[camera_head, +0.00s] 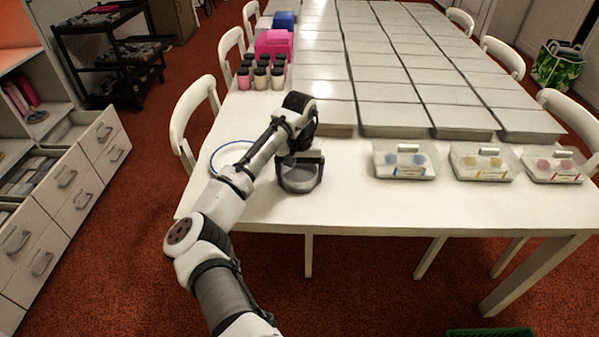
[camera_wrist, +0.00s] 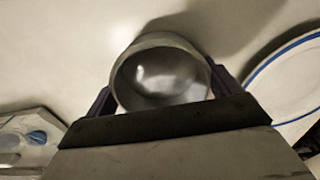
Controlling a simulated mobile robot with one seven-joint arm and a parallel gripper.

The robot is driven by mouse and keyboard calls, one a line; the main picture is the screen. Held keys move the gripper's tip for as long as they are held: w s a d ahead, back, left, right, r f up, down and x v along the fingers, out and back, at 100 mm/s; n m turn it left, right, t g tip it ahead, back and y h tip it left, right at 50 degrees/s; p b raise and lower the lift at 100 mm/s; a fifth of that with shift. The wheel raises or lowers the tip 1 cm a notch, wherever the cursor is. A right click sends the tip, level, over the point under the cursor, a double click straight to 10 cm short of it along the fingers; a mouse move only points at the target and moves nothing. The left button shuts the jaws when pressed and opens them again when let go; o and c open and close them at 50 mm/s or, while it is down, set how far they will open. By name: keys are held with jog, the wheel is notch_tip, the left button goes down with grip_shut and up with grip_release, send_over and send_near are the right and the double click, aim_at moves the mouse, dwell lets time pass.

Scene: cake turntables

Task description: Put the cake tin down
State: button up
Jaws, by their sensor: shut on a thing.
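The cake tin (camera_head: 298,185) is a small round grey metal tin near the front edge of the white table (camera_head: 345,205). My gripper (camera_head: 301,160) is over it, with its fingers on either side. In the wrist view the tin (camera_wrist: 160,74) sits between the two dark fingers of my gripper (camera_wrist: 163,88), shut on it. The tin's shiny inside shows, and its near side is hidden by the gripper body. I cannot tell whether its base touches the table or is slightly above it.
A white plate with a blue rim (camera_head: 226,151) lies left of the tin, partly behind my arm; it also shows in the wrist view (camera_wrist: 290,85). Several clear boxes stand to the right, the nearest (camera_head: 405,160). Stacked grey slabs (camera_head: 395,117) and jars (camera_head: 261,78) are behind.

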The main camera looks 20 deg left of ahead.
aim_at(300, 180)
jog(key=shift+f, duration=0.1)
jog(key=o, duration=0.7)
jog(key=shift+o, duration=0.2)
notch_tip(300, 180, up, 12)
jog(key=shift+b, duration=0.45)
jog(key=shift+w+r, duration=0.1)
jog(key=shift+r, duration=0.1)
